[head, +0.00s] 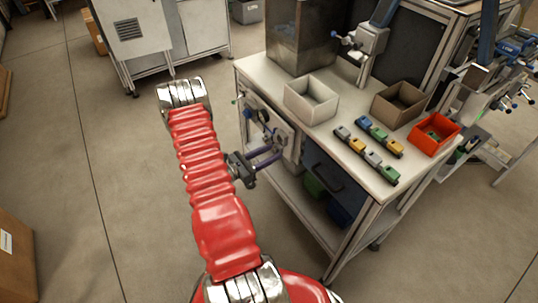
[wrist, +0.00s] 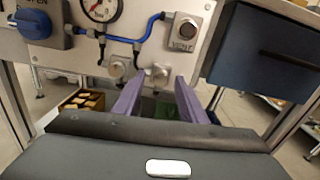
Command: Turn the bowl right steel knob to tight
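Two small steel knobs sit low on the pale panel (wrist: 75,50) in the wrist view: a left one (wrist: 117,67) and a right one (wrist: 158,74). My gripper (wrist: 159,80) points at the panel with its two purple fingers spread. The right steel knob shows in the gap between the fingertips, with space on both sides; I cannot tell how far in front of it the tips are. In the head view my gripper (head: 272,155) reaches the panel (head: 262,118) on the bench's left end, and the knobs are too small or hidden there.
A blue knob (wrist: 30,24), a gauge (wrist: 102,8), a blue hose (wrist: 146,35) and a steel vent button (wrist: 185,31) are close above. A blue drawer box (wrist: 262,55) is right. The bench (head: 322,128) carries bins and small coloured blocks.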

